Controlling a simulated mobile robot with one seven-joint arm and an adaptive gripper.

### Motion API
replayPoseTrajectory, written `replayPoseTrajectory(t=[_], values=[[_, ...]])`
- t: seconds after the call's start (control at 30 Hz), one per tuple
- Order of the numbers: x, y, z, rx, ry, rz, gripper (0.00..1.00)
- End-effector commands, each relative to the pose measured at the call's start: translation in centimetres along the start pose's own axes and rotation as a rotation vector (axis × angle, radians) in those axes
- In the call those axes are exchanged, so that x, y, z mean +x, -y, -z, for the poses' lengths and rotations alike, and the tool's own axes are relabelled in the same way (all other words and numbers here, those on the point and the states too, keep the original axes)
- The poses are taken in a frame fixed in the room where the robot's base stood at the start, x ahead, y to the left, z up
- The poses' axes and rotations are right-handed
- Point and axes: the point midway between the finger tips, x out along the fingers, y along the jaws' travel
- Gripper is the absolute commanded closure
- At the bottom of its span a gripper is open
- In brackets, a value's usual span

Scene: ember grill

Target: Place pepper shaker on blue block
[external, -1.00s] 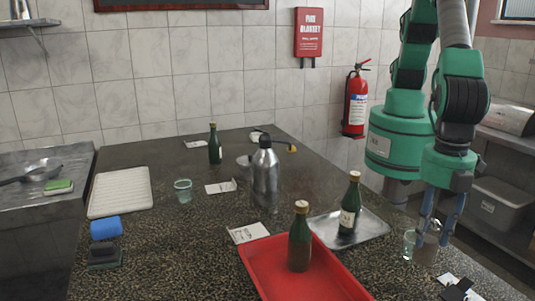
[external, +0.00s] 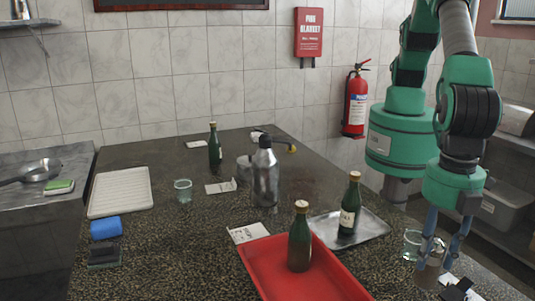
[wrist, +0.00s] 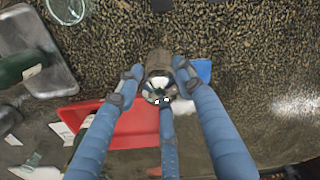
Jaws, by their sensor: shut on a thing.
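My gripper (external: 434,262) is at the right front of the dark speckled counter, its blue fingers closed around a small shaker (external: 428,273) with a silvery top and brownish body. In the wrist view the shaker (wrist: 158,68) sits between the fingertips of my gripper (wrist: 156,80). Whether its base touches the counter is unclear. A blue flat-faced thing (wrist: 203,70) lies beyond the right finger in the wrist view, partly hidden; it may be the blue block.
A red tray (external: 340,285) holding a green bottle (external: 300,240) lies left of my gripper. A metal tray (external: 375,228) with another bottle (external: 349,205) is behind it. A drinking glass (external: 412,244) stands close beside my gripper. Cards (external: 460,290) lie in front.

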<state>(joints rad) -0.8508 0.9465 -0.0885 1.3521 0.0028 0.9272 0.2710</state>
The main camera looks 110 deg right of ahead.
Motion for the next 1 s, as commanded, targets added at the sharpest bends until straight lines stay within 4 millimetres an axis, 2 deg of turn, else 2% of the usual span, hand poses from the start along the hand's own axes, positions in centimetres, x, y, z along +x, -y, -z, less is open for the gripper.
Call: replayPoseTrajectory(t=[0.6, 0.8, 1.0], values=[[0.7, 1.6, 6.5, 0.000, -0.001, 0.000, 0.97], [0.8, 2.1, 8.2, 0.000, -0.001, 0.000, 0.97], [0.9, 2.3, 9.1, 0.000, -0.001, 0.000, 0.97]])
